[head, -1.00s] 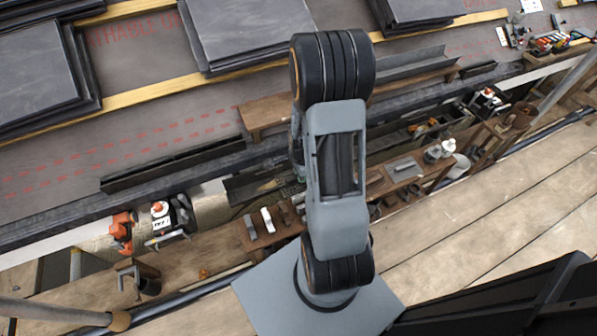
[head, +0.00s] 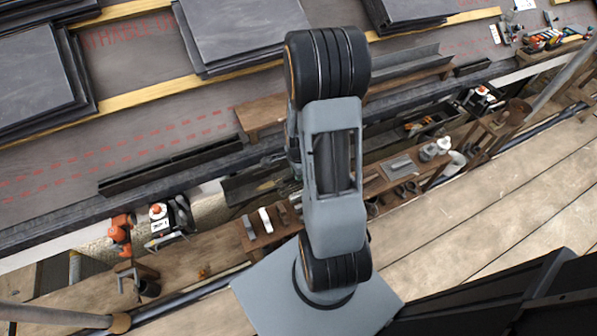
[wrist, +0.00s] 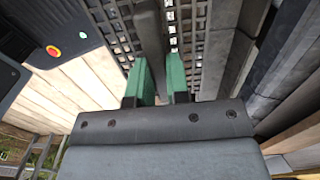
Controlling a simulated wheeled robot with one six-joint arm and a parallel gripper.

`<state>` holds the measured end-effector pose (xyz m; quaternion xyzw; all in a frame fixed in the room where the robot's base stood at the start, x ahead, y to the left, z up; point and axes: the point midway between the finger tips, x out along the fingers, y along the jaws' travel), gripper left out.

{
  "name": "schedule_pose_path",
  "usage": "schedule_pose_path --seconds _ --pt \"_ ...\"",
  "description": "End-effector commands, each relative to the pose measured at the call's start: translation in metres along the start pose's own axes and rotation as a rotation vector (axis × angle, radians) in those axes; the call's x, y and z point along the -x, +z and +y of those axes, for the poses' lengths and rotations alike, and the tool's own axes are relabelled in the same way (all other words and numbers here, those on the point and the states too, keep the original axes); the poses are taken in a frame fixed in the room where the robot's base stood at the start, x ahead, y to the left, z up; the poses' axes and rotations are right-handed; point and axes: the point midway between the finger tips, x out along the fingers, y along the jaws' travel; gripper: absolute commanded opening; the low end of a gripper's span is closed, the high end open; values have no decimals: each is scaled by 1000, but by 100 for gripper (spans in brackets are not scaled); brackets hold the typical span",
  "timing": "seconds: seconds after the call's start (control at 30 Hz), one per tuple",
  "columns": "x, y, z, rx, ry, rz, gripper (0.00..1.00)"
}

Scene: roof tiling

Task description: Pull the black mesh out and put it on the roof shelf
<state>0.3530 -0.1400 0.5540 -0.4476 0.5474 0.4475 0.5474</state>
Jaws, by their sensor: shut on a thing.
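My gripper (wrist: 160,65) shows in the wrist view as two green fingers close together on a narrow dark strip. The black mesh (wrist: 190,40), with rows of square holes, runs away from the fingers on both sides of this strip, which looks like part of it. In the head view my arm hides the fingers and most of what they hold. The roof shelf appears to be the brown wooden plank (head: 262,113) on the lower part of the roof, partly behind my arm. A dark angled length (head: 405,62) lies along its right part.
Stacks of dark slates (head: 245,35) lie higher on the roof. A dark gutter (head: 180,170) runs along the eave. Below it, a wooden bench (head: 265,235) holds small tools. The plank deck (head: 520,190) at right is mostly clear.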

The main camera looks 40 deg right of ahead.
Motion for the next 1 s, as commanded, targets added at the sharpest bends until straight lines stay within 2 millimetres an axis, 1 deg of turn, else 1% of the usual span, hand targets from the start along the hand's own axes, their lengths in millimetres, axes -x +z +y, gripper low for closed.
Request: schedule_pose_path --seconds 0.03,1.0 --pt "4 0 0 0 0 0 0" --pt "45 0 0 0 0 0 0"
